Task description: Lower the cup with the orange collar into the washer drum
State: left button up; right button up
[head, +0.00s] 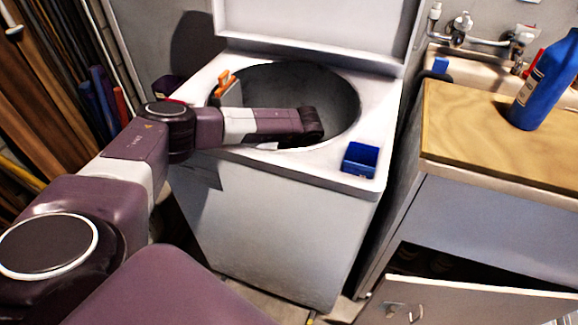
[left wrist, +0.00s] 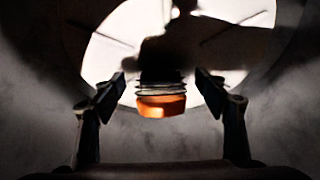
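The washer (head: 270,230) stands with its lid up, and its round drum opening (head: 330,95) shows dark inside. My left arm reaches over the near rim, and its end goes down into the drum, so the left gripper is hidden in the head view. In the left wrist view my left gripper (left wrist: 160,88) is open. The cup with the orange collar (left wrist: 162,104) is between and beyond the two fingers, with a gap on each side. Its collar glows orange under a pale ringed part; its far part is dark. I cannot tell whether it rests on anything. My right gripper is not in view.
An orange clip-like piece (head: 222,83) is at the drum's left rim. A small blue box (head: 360,159) sits on the washer's front right corner. A blue bottle (head: 545,80) stands on the wooden counter (head: 480,135). A cabinet door (head: 470,300) hangs open below.

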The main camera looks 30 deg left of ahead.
pick_arm(q)
jog(key=v, duration=0.8)
jog(key=shift+a, duration=0.1)
dwell(0.3)
jog(key=x, duration=0.8)
jog(key=shift+r, duration=0.1)
